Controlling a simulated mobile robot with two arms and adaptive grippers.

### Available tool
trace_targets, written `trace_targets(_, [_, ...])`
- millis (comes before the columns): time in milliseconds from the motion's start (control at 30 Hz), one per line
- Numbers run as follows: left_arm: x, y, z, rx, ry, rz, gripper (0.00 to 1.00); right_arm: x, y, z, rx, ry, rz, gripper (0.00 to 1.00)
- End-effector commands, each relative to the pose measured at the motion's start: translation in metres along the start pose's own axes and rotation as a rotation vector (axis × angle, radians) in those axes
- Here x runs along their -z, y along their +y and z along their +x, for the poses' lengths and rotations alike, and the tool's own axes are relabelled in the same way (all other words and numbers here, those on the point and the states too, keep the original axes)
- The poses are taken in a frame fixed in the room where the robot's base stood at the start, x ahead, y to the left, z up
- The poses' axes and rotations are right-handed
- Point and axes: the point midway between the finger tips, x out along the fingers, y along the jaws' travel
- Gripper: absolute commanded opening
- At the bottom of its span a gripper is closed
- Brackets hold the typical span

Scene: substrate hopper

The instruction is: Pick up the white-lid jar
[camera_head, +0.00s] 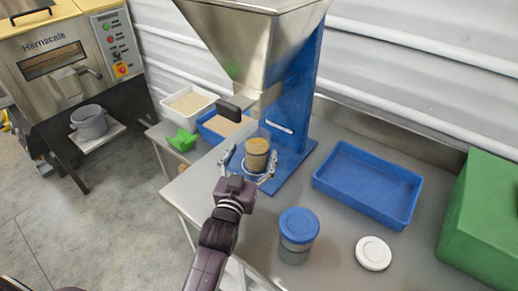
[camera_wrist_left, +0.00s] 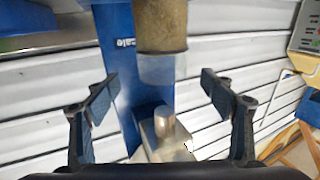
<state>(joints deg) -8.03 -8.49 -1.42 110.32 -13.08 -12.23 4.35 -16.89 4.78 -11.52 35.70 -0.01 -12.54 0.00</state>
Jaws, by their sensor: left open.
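A clear, lidless jar with brown substrate (camera_head: 257,153) stands upright on the blue hopper's base, below the spout. It also shows upside down at the top of the left wrist view (camera_wrist_left: 162,25). A white lid (camera_head: 373,253) lies flat on the table at right, apart from any jar. My left gripper (camera_head: 249,170) is open and empty, with its fingers to either side of the jar; the left wrist view shows clear gaps between the fingers (camera_wrist_left: 160,92) and the jar. My right gripper is out of view.
The metal hopper (camera_head: 255,45) rises over the jar on a blue column (camera_head: 300,85). A blue-lidded jar (camera_head: 298,228) stands to the right of my left arm. An empty blue tray (camera_head: 368,184) and a green box (camera_head: 485,225) lie further right. A green scoop (camera_head: 182,140) is at left.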

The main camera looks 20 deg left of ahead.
Motion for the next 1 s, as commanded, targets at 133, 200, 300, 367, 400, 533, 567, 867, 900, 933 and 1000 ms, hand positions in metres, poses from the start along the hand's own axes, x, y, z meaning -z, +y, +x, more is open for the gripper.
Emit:
trace_targets(133, [0.003, 0.0, 0.017, 0.0, 0.001, 0.002, 0.76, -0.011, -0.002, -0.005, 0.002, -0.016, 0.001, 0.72])
trace_targets(200, [0.004, -0.001, 0.025, -0.001, 0.001, 0.003, 0.76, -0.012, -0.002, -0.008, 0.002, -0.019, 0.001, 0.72])
trace_targets(300, [0.01, -0.003, 0.039, 0.0, 0.001, 0.003, 0.76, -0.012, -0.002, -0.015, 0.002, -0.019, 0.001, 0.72])
trace_targets(367, [0.013, -0.004, 0.049, 0.0, 0.001, 0.003, 0.76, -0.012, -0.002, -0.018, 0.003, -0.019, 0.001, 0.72])
trace_targets(400, [0.011, -0.004, 0.054, 0.0, 0.0, 0.003, 0.76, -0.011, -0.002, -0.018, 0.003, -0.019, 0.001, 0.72])
trace_targets(533, [0.009, -0.004, 0.067, -0.001, -0.002, 0.003, 0.76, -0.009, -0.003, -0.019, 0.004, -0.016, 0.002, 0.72])
trace_targets(567, [0.009, -0.004, 0.068, -0.001, -0.001, 0.003, 0.76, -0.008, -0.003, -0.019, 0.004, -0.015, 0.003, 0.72])
trace_targets(867, [0.008, -0.004, 0.07, -0.001, -0.001, 0.003, 0.7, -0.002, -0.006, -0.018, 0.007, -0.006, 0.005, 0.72])
trace_targets(900, [0.008, -0.004, 0.07, -0.001, -0.001, 0.003, 0.66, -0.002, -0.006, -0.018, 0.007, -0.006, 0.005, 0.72])
trace_targets(933, [0.008, -0.004, 0.07, -0.001, -0.001, 0.003, 0.63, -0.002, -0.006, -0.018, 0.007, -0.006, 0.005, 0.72])
trace_targets(1000, [0.008, -0.004, 0.07, -0.001, -0.001, 0.003, 0.55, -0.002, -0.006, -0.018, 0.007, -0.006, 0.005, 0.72])
